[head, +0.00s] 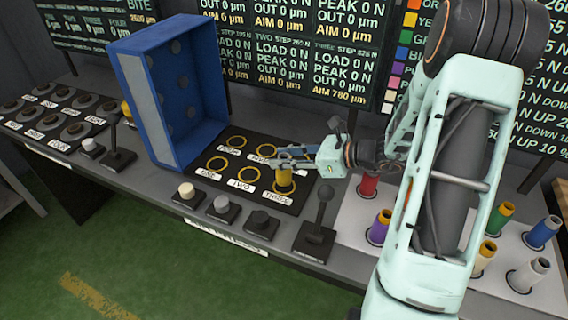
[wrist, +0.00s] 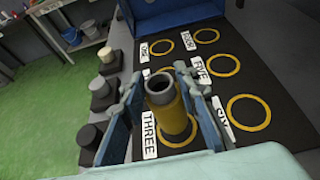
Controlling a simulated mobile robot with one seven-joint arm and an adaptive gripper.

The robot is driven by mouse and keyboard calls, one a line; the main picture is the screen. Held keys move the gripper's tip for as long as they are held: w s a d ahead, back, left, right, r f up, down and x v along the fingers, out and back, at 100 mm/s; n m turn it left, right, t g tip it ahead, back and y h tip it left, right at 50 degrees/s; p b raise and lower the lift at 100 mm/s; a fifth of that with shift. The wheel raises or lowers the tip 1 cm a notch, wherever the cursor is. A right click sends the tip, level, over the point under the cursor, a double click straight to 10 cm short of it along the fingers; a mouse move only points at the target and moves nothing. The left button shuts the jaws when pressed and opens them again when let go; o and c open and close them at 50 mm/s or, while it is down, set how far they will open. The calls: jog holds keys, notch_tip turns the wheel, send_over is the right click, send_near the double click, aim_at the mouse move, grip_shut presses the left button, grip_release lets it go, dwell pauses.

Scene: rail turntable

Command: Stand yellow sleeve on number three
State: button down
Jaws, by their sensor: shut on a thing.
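The yellow sleeve (head: 285,182) stands upright inside the ring labelled THREE, at the front right of the dark mat (head: 228,186). In the wrist view the sleeve (wrist: 171,116) shows its grey open top, and the yellow number three ring (wrist: 180,143) shows around its foot. Whether its foot touches the mat or hangs just above it, I cannot tell. My gripper (head: 281,163) is shut on the sleeve's upper part, with one finger on each side in the wrist view (wrist: 160,88).
Several buttons and a black joystick (head: 318,230) line the front edge. A pale rack (head: 352,222) with several coloured sleeves is at right. The other visible rings are empty.

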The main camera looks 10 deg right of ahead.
jog(key=shift+f, duration=0.9)
jog(key=shift+f, duration=0.25)
jog(key=c, duration=1.5)
grip_release()
jog(key=shift+s+d+r, duration=0.1)
jog(key=shift+d+r, duration=0.15)
jog(key=shift+r, duration=0.05)
jog(key=v, duration=1.1)
jog(key=shift+s+d, duration=0.2)
jog(key=shift+r, duration=0.15)
